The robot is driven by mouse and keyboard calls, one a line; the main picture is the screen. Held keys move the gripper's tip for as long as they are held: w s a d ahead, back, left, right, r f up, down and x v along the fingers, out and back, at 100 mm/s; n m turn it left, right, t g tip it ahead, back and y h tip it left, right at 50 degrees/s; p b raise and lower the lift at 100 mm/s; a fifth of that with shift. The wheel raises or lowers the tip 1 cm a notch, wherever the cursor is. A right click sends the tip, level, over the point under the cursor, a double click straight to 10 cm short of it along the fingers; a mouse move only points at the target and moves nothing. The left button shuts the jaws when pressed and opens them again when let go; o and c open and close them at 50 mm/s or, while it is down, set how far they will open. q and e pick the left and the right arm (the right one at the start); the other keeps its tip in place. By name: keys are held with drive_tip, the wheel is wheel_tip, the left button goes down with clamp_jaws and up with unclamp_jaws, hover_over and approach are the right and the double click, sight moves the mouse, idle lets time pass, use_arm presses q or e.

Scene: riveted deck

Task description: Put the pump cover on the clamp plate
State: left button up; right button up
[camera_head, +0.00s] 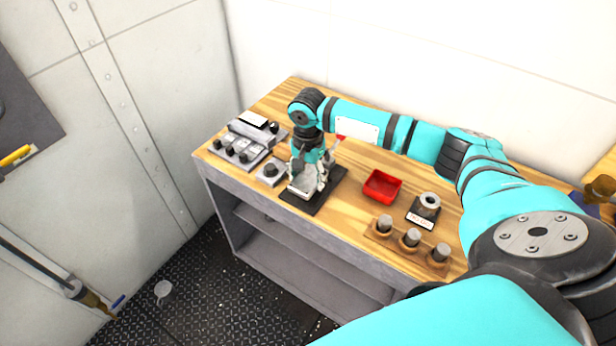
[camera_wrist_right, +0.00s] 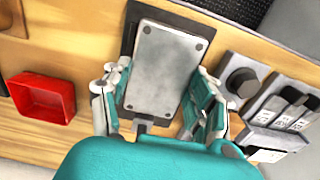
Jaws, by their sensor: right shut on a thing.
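The pump cover (camera_wrist_right: 168,65) is a light grey rectangular plate with a dark fastener at each corner. It also shows in the head view (camera_head: 302,185). My right gripper (camera_wrist_right: 158,103) is shut on it, with one finger at each long side. The cover is over the dark clamp plate (camera_head: 318,205), whose black edge shows beside it in the wrist view (camera_wrist_right: 130,32). I cannot tell whether the cover touches the plate or hangs just above it. Much of the plate is hidden by cover and gripper. My left gripper is not in view.
A box with a dark knob (camera_head: 270,171) and a grey switch panel (camera_head: 240,147) stand left of the plate. To the right are a red tray (camera_head: 382,186), a metal ring part (camera_head: 429,203) and a wooden holder with round pegs (camera_head: 409,240). Bare wood lies between.

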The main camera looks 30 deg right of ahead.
sight(308, 178)
drive_tip(key=shift+f, duration=0.7)
drive_tip(key=shift+f, duration=0.35)
drive_tip(key=shift+f+p, duration=0.25)
drive_tip(key=shift+p, duration=0.05)
drive_tip(key=o, duration=1.6)
drive_tip(key=shift+r+b, duration=0.4)
drive_tip(key=shift+r, duration=0.15)
wheel_tip(308, 178, up, 12)
drive_tip(key=b, duration=0.1)
drive_tip(key=shift+r, duration=0.1)
